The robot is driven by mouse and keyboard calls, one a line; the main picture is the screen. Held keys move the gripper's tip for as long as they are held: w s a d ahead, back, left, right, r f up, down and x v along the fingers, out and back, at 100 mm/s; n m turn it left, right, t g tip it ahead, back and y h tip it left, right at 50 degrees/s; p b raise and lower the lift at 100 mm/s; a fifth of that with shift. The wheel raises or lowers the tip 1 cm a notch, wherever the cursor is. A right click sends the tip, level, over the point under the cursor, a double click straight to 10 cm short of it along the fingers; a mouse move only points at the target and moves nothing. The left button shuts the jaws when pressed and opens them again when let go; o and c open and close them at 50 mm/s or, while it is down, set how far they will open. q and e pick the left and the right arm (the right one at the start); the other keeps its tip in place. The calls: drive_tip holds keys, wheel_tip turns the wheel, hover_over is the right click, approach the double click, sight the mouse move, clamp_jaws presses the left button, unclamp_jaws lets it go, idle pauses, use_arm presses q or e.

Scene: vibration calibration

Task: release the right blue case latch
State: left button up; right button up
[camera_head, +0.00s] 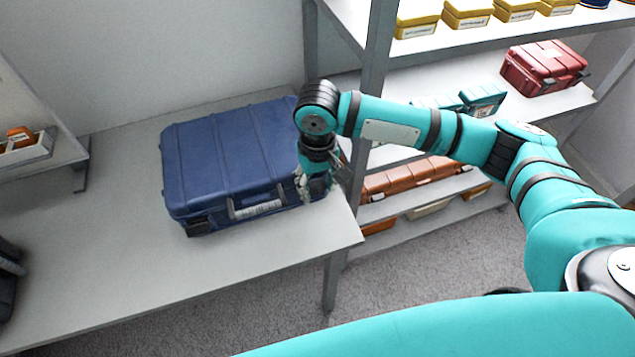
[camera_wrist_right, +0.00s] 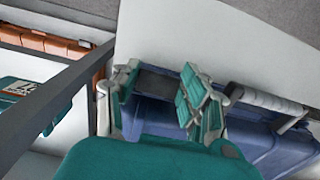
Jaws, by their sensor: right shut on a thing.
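The blue case (camera_head: 225,160) lies closed on the grey table, its handle (camera_head: 258,209) on the front side. It also shows in the right wrist view (camera_wrist_right: 260,145), with the handle (camera_wrist_right: 265,100) at the right. My right gripper (camera_head: 316,188) is at the case's right front corner, pointing down. In the right wrist view, the fingers of my right gripper (camera_wrist_right: 160,88) are on both sides of a dark grey piece (camera_wrist_right: 155,82) at the case's edge, which looks like the right latch. The fingers partly hide it. My left gripper does not show.
A metal shelf post (camera_head: 372,85) stands just behind my right arm. Shelves hold yellow boxes (camera_head: 466,13), a red case (camera_head: 545,66) and orange cases (camera_head: 420,178). A dark object (camera_head: 10,270) is cut off at the left edge.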

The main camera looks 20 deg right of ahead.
drive_tip(key=shift+s+f+t+p, duration=0.3)
drive_tip(key=shift+s+f+t, duration=0.05)
drive_tip(key=shift+t, duration=1)
drive_tip(key=shift+s+f+t+p, duration=0.3)
drive_tip(key=shift+f+t, duration=0.1)
drive_tip(key=shift+t, duration=0.9)
drive_tip(key=shift+s+f+t+p, duration=0.3)
drive_tip(key=shift+s+f+t, duration=0.05)
drive_tip(key=shift+t, duration=1)
drive_tip(key=shift+d, duration=0.1)
drive_tip(key=o, duration=1.2)
drive_tip(key=v, duration=0.7)
drive_tip(key=shift+s+d+r, duration=0.1)
drive_tip(key=shift+s+r, duration=0.05)
drive_tip(key=shift+s, duration=0.1)
